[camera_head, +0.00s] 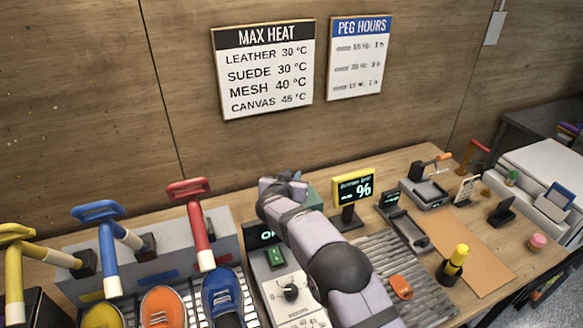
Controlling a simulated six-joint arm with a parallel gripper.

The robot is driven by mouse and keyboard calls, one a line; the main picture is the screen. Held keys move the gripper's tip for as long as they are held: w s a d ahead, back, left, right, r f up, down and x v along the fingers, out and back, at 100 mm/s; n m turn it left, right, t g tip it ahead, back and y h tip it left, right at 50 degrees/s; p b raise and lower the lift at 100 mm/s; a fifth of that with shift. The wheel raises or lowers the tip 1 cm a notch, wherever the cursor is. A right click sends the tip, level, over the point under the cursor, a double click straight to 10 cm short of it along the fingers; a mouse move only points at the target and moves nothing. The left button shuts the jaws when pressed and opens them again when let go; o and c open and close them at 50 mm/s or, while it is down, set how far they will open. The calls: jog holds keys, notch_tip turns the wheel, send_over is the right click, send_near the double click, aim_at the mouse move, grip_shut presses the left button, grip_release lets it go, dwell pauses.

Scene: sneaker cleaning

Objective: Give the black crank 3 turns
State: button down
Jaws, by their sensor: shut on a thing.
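My arm reaches from the bottom right up to the back of the bench. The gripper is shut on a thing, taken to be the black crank. The wrist and arm hide the fingertips and the crank, so the crank's angle cannot be told.
A yellow-framed screen (353,188) stands right of the gripper. Left are red (189,189), blue (96,211) and yellow levers over several sneakers. A panel with a black knob (291,292) is below. A brown mat (465,250) lies right.

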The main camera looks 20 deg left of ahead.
jog(key=shift+d+h, duration=0.1)
jog(key=shift+h, duration=0.2)
jog(key=c, duration=1.6)
grip_release()
jog(key=shift+c, duration=0.2)
jog(key=shift+s, duration=0.1)
jog(key=shift+b+v, duration=1.05)
jog(key=shift+v, duration=2.55)
